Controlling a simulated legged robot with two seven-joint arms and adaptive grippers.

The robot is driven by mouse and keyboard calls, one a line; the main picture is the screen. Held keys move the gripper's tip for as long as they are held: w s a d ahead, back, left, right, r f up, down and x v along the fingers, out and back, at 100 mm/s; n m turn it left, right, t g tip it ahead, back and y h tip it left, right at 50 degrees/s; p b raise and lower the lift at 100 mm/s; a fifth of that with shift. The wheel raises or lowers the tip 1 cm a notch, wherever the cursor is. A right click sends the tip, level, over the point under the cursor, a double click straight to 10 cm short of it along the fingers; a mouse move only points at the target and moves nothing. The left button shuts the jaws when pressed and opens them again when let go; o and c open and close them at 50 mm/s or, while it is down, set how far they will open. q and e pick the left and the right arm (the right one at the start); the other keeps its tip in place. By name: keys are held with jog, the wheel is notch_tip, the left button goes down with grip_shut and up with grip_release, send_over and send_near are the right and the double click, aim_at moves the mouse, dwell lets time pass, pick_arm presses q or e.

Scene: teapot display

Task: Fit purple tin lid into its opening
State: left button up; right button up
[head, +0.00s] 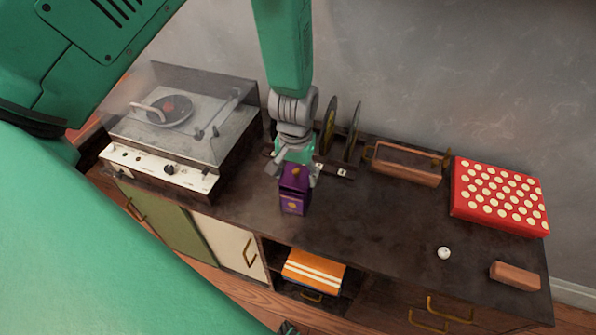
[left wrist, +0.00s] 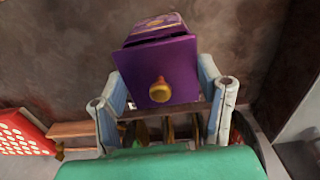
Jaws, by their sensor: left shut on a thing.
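The purple tin (head: 293,206) stands upright on the dark cabinet top, just left of the middle in the head view. Its purple lid (head: 295,178) is square with a gold knob. In the left wrist view the lid (left wrist: 175,62) faces me, with the tin's gold-patterned body (left wrist: 156,29) behind it. My left gripper (head: 294,174) points down over the tin, its fingers shut on the lid's sides. The lid is at the tin's top; whether it is seated or slightly above is hidden. My right gripper is not seen.
A record player (head: 185,125) stands left of the tin. A record rack (head: 340,168) is close behind it. A wooden holder (head: 405,170), red dotted box (head: 500,197), white ball (head: 444,253) and brown block (head: 515,276) are to the right.

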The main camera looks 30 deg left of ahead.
pick_arm(q)
jog(key=shift+a+f, duration=0.1)
jog(key=shift+a, duration=0.25)
jog(key=shift+d, duration=0.5)
jog(key=shift+d+f, duration=0.2)
jog(key=shift+d, duration=0.1)
jog(key=shift+a+f, duration=0.1)
jog(key=shift+f, duration=0.05)
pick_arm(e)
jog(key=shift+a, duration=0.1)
pick_arm(q)
jog(key=shift+a, duration=0.2)
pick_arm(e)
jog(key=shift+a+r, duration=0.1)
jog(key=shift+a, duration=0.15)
pick_arm(q)
jog(key=shift+s+d+f, duration=0.1)
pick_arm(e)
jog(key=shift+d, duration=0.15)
pick_arm(q)
jog(key=shift+f, duration=0.1)
jog(key=shift+c, duration=0.6)
jog(key=shift+f, duration=0.1)
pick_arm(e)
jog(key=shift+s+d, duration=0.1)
pick_arm(q)
jog(key=shift+s, duration=0.1)
